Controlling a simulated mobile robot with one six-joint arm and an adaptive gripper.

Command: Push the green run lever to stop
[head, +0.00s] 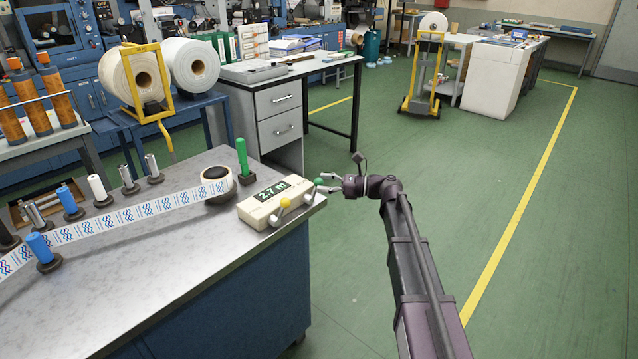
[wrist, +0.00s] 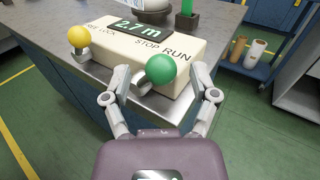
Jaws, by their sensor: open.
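The control box (head: 265,204) is cream, sits at the table's front right corner and shows 2.7 m on its display. In the wrist view the box (wrist: 110,56) carries the words STOP and RUN. The green ball of the run lever (wrist: 161,69) is below these words, nearer to RUN. It also shows in the head view as the green knob (head: 318,181). My gripper (wrist: 160,88) is open, with one finger on each side of the green ball. I cannot tell whether either finger touches it. A yellow knob (wrist: 79,37) is on the box's left part.
The grey tabletop (head: 130,280) holds a printed web (head: 130,213), a dark-cored roll (head: 216,183) and several spindles. An upright green handle (head: 243,157) stands behind the box. Green floor (head: 520,180) is clear to the right of the table.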

